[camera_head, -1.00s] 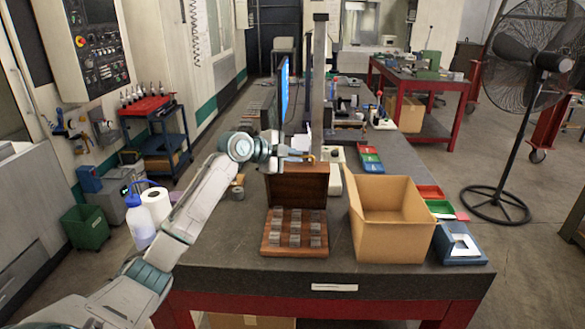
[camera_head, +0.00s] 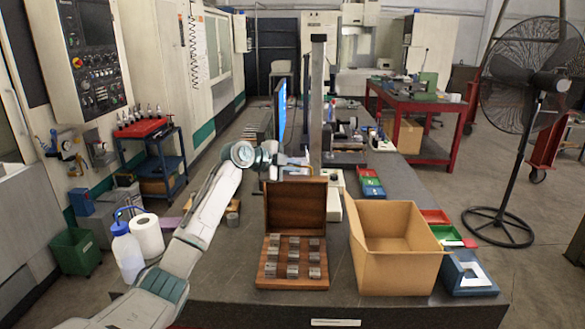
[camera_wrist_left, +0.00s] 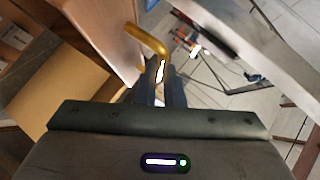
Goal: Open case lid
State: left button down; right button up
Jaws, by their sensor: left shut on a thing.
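The wooden case stands on the dark bench with its brown lid (camera_head: 297,203) raised roughly upright at the back. Its base (camera_head: 268,284) lies flat in front and holds several grey metal blocks (camera_head: 293,257). My left gripper (camera_head: 297,167) is at the lid's top edge, behind it, with its fingers partly hidden. In the left wrist view, the gripper (camera_wrist_left: 158,88) is shut on a bent brass handle (camera_wrist_left: 150,40) beside the wooden lid (camera_wrist_left: 105,35). My right gripper is not in view.
An open cardboard box (camera_head: 396,273) stands close to the right of the case. Red, green and blue bins (camera_head: 470,272) lie beyond it. A monitor (camera_head: 281,107) and a grey post (camera_head: 317,100) stand behind the lid. A white roll (camera_head: 147,236) and bottle (camera_head: 126,253) are at the left.

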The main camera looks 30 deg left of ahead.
pick_arm(q)
jog(key=shift+r, duration=0.3)
jog(key=c, duration=1.6)
grip_release()
jog(key=shift+o, duration=0.3)
jog(key=shift+s+d, duration=0.1)
jog(key=shift+s, duration=0.1)
jog(key=shift+s+a, duration=0.15)
jog(key=shift+a, duration=0.05)
jog(key=b+v, duration=0.4)
jog(key=v, duration=0.6)
jog(key=shift+s+r+b, duration=0.15)
jog(key=shift+s+b, duration=0.15)
jog(key=shift+b, duration=0.1)
